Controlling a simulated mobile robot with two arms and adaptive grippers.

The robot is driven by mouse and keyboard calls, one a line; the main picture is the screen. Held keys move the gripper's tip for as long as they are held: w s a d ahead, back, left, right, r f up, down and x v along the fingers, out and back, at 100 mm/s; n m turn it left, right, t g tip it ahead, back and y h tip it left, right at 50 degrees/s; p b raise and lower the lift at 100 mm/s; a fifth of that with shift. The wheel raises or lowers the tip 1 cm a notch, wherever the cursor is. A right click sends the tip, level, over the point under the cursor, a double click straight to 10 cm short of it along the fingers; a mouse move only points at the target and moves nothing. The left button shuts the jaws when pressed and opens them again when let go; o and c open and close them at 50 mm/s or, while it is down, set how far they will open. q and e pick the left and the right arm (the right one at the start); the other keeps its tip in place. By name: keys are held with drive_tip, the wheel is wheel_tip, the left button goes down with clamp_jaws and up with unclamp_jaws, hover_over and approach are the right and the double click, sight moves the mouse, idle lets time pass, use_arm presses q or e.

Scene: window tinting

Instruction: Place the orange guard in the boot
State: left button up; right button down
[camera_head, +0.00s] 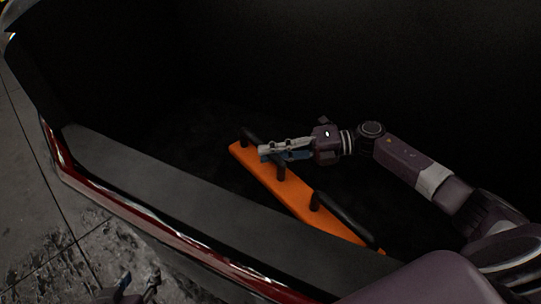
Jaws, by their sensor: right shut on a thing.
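The orange guard (284,187) is a long flat orange bar with black handles. It lies slanted inside the dark boot (180,195), just behind the grey sill, and its lower right end is close to the sill. My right gripper (266,154) reaches in from the right and is shut on the guard's upper left black handle. Whether the guard rests on the boot floor is too dark to tell. My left gripper (140,288) shows only in part at the bottom edge, outside the car, away from the guard; its jaws are unclear.
The boot's sill and red bumper (100,200) run from upper left to lower right between the boot and the outside. The boot interior is very dark around the guard. The grey tiled floor (40,235) lies outside at the left.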

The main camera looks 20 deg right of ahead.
drive_tip(key=shift+f, duration=0.2)
drive_tip(key=c, duration=1.8)
unclamp_jaws()
use_arm(q)
drive_tip(key=shift+w+d+r, duration=0.15)
drive_tip(key=shift+w+r, duration=0.15)
drive_tip(key=shift+w, duration=0.05)
drive_tip(key=shift+s+a+f+g, duration=0.2)
drive_tip(key=shift+s+f, duration=0.2)
drive_tip(key=shift+s, duration=0.2)
drive_tip(key=shift+s+a+f+g, duration=0.2)
drive_tip(key=shift+s+f, duration=0.2)
drive_tip(key=shift+s, duration=0.15)
use_arm(e)
drive_tip(key=v, duration=1.2)
drive_tip(key=shift+s, duration=0.1)
use_arm(q)
drive_tip(key=shift+w, duration=0.1)
